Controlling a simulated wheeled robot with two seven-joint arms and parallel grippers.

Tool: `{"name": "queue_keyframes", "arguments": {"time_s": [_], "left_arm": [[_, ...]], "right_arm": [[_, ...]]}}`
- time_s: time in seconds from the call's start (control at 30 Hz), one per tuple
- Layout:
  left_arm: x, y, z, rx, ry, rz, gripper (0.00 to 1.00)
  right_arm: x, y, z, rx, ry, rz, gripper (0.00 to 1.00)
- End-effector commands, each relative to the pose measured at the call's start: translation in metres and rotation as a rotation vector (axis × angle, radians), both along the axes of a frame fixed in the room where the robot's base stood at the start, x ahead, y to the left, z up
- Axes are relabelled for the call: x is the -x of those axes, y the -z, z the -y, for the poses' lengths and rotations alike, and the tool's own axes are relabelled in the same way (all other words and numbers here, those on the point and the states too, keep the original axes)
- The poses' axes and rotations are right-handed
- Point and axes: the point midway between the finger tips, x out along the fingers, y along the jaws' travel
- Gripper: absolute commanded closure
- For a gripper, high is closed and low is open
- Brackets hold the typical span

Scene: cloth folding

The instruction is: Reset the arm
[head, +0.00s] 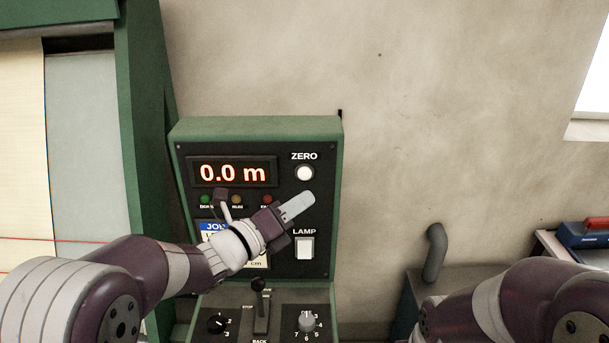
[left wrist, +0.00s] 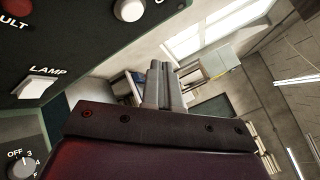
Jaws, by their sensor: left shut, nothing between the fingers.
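My left gripper (head: 297,207) is in front of the panel of a green control machine (head: 322,130), its fingers pointing up and to the right. Its fingers are shut with nothing between them. In the left wrist view the two grey fingers (left wrist: 165,85) lie side by side. In the head view they are below the round white ZERO button (head: 304,173) and above the white LAMP switch (head: 305,248). Whether they touch the panel I cannot tell. My right arm (head: 520,305) shows at the lower right; its gripper is not in view.
The display (head: 232,173) reads 0.0 m. A lever (head: 260,300) and two knobs, one black (head: 216,324) and one grey (head: 307,321), are on the lower console. A green frame with pale cloth (head: 20,160) stands at left. A grey curved pipe (head: 435,252) rises at right.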

Motion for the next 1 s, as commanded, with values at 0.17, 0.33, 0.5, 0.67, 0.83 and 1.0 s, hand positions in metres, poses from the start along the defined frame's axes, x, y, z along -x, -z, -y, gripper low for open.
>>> {"name": "queue_keyframes", "arguments": {"time_s": [0.17,0.33,0.5,0.67,0.83,1.0], "left_arm": [[0.0,0.0,0.0,0.0,0.0,0.0,1.0],[-0.009,0.019,-0.01,0.11,-0.063,-0.222,1.0],[0.013,0.13,-0.101,0.673,-0.719,-1.104,1.0],[0.129,0.196,-0.162,1.276,-1.491,-1.548,1.0],[0.223,0.209,-0.17,1.568,-1.972,-1.65,1.0],[0.224,0.205,-0.173,1.61,-1.976,-1.646,1.0]], "right_arm": [[0.0,0.0,0.0,0.0,0.0,0.0,0.57],[0.0,0.0,0.0,0.0,0.0,0.0,0.57],[0.0,0.0,0.0,0.0,0.0,0.0,0.57],[0.0,0.0,0.0,0.0,0.0,0.0,0.57],[0.0,0.001,0.0,0.0,0.0,0.0,0.57],[0.0,0.001,0.0,0.0,0.0,0.0,0.57]]}}
